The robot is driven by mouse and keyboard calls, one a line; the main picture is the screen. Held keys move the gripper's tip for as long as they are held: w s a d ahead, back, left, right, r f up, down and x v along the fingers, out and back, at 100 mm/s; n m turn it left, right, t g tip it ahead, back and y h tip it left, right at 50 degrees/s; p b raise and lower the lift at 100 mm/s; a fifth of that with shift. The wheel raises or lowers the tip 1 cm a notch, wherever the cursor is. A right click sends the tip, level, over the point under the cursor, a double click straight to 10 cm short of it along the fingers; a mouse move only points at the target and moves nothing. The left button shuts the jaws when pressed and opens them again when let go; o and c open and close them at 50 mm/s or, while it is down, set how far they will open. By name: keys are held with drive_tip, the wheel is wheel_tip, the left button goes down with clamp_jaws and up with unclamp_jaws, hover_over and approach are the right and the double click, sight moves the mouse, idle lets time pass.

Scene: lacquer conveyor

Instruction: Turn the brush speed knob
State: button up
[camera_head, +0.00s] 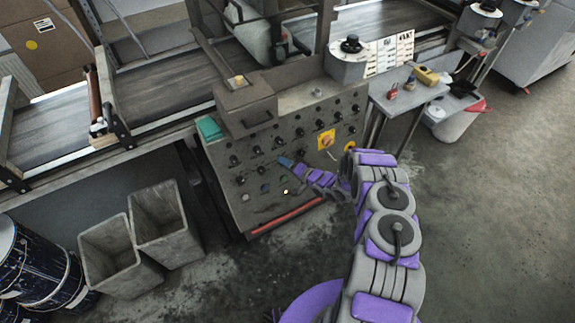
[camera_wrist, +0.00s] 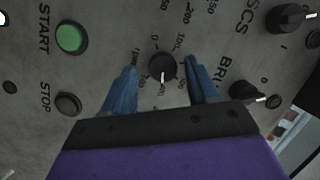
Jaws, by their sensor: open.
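A small black round knob (camera_wrist: 162,67) with a white pointer line sits on the grey control panel, with a number scale and "rpm" printed around it. My gripper (camera_wrist: 162,88) is open, its two blue fingers on either side of this knob. Whether they touch it I cannot tell. Letters starting "BRU" stand right of the fingers, partly hidden, beside another black knob (camera_wrist: 244,91) partly covered by my gripper. In the head view my gripper (camera_head: 284,161) is at the front of the control panel (camera_head: 225,165).
A green START button (camera_wrist: 71,38) and a dark STOP button (camera_wrist: 68,103) lie left of my fingers. Another black knob (camera_wrist: 286,18) is at upper right. Grey bins (camera_head: 165,225) stand left of the panel; a small table (camera_head: 415,95) stands right. Floor at right is clear.

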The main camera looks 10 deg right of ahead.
drive_tip(key=p+v, duration=0.3)
drive_tip(key=v, duration=1.4)
drive_tip(key=shift+s, duration=0.2)
drive_tip(key=shift+d+f, duration=0.15)
